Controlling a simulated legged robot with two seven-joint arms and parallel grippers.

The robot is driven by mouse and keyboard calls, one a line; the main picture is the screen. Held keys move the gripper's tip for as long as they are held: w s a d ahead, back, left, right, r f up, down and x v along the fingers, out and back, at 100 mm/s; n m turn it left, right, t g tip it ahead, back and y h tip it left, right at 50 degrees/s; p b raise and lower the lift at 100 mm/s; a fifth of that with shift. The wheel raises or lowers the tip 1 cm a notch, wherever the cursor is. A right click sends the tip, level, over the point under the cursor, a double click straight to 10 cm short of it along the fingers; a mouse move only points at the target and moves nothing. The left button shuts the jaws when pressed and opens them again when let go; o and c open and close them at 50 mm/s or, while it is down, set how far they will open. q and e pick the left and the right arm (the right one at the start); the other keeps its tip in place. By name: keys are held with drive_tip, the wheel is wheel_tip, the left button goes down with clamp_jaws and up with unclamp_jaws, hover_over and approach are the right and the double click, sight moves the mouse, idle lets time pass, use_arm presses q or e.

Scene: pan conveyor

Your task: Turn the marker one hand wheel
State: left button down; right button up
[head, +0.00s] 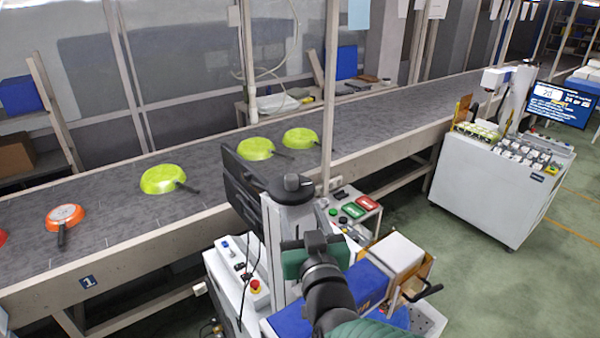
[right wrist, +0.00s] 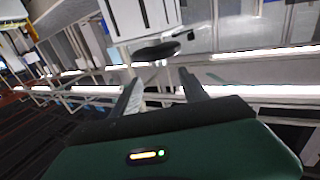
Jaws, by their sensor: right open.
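The hand wheel (head: 293,189) is a black disc with a small knob, on top of the grey column of the marker machine (head: 290,222) in the head view. In the right wrist view the black wheel (right wrist: 157,50) shows edge-on, ahead of the fingertips and roughly between them, with a white box-like part above it in the picture. My right gripper (head: 308,240) has a green body and is in front of the column. Its two dark fingers (right wrist: 160,84) are apart with nothing between them, and a gap to the wheel shows. My left gripper is in neither view.
A conveyor (head: 110,235) runs behind the machine with several green pans and an orange pan (head: 65,217). A dark screen back (head: 243,190) stands left of the column. A box of buttons (head: 353,210) and a white box (head: 395,252) are on the right.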

sight(293, 185)
drive_tip(key=w+p, duration=0.1)
drive_tip(key=w, duration=0.3)
drive_tip(key=w+a+p, duration=0.1)
drive_tip(key=w, duration=0.3)
drive_tip(key=w+p, duration=0.2)
drive_tip(key=w, duration=0.2)
drive_tip(key=shift+w+a, duration=0.1)
drive_tip(key=shift+a, duration=0.25)
drive_tip(key=shift+w, duration=0.45)
drive_tip(key=shift+a, duration=0.15)
drive_tip(key=shift+s+a, duration=0.1)
drive_tip(key=c, duration=0.4)
clamp_jaws()
